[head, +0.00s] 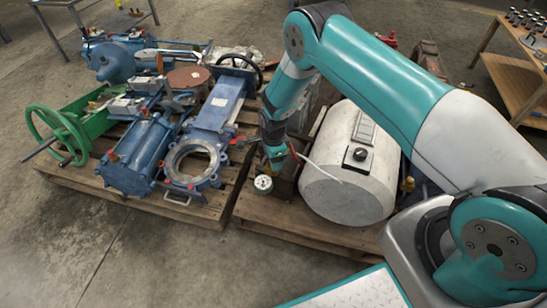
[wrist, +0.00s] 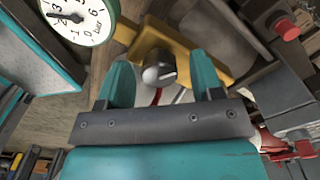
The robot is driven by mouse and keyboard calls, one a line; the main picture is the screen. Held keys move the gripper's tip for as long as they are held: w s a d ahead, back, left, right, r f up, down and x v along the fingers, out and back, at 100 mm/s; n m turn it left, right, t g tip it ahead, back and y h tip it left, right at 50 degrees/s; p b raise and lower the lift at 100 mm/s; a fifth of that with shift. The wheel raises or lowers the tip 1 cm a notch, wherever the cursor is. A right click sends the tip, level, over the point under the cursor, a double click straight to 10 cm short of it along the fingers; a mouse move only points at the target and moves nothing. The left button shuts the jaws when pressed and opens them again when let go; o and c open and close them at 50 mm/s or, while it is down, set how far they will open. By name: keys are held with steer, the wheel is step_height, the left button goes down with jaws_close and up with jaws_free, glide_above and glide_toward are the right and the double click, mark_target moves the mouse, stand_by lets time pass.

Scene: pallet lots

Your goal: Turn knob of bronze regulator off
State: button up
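The bronze regulator (wrist: 215,52) shows in the wrist view as a yellow body with a rounded grey knob (wrist: 157,76) at its middle. A round white pressure gauge (wrist: 76,16) with a green rim is at the upper left; it also shows in the head view (head: 263,184). My gripper (wrist: 162,64) is open, with its two teal fingers apart on either side of the knob in the picture. I cannot tell whether they touch it. In the head view my gripper (head: 276,156) points down just above the gauge and hides most of the regulator.
A white cylindrical tank (head: 345,185) lies on the pallet right of my gripper. A blue gate valve (head: 215,118) and a blue cylinder (head: 140,155) lie on the left pallet, beside a green handwheel (head: 62,135). Bare concrete floor (head: 90,245) is free in front.

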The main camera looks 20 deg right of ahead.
step_height(320, 180, up, 17)
steer(key=p, duration=0.4)
steer(key=shift+r, duration=0.2)
steer(key=s+a+r+n+y, duration=0.1)
steer(key=s+r+n, duration=0.3)
steer(key=r, duration=0.3)
steer(key=s+a+r+n+y, duration=0.15)
steer(key=s+r+n, duration=0.25)
steer(key=r, duration=0.4)
steer(key=s+a+r+n, duration=0.2)
steer(key=s+r+n, duration=0.2)
steer(key=r, duration=0.3)
steer(key=s+r+n+y, duration=0.1)
steer(key=s+r+n, duration=0.4)
steer(key=s, duration=0.4)
steer(key=s+r+n+y, duration=0.1)
steer(key=s+r+n, duration=0.3)
steer(key=s+n, duration=0.4)
step_height(320, 180, up, 24)
steer(key=s+p, duration=0.1)
steer(key=p, duration=2.3)
steer(key=shift+s+r+p, duration=0.15)
steer(key=shift+s+p, duration=0.25)
